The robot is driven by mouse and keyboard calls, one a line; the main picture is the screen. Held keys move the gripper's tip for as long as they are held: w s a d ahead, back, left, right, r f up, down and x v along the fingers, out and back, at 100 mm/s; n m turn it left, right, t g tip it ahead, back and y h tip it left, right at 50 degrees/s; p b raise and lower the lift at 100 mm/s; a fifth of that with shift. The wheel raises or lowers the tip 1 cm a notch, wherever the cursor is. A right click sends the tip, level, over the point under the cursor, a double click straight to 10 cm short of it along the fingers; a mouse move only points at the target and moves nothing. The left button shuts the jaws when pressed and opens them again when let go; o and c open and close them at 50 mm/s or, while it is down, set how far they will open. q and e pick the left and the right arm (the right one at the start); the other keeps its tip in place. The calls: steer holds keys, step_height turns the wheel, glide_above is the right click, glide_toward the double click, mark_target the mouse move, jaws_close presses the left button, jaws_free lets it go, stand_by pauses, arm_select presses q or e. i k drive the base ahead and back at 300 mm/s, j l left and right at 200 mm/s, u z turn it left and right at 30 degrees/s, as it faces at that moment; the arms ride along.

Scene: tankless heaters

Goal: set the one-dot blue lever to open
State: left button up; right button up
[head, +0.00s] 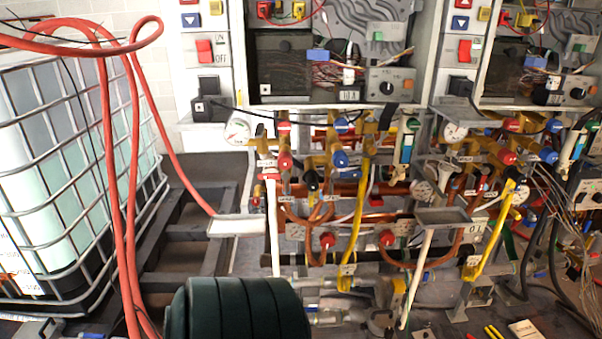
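Several blue handles show on the pipework below the two heaters. At the middle heater, a blue handle (343,126) sits high on the brass fittings, with a round blue knob (341,159) just below it. At the right heater, another blue knob (549,156) sits beside a red one. Dot marks are too small to read, so I cannot tell which is the one-dot blue lever or how it is set. Neither of my grippers is in view.
A caged white tank (70,185) stands at the left, with red hoses (127,200) hanging before it. Small grey trays (237,225) and (441,217) on posts, yellow pipes (356,215) and loose wires crowd the space before the valves. Tools lie low at the right.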

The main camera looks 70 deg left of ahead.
mark_target(351, 174)
steer(key=u, duration=1.95)
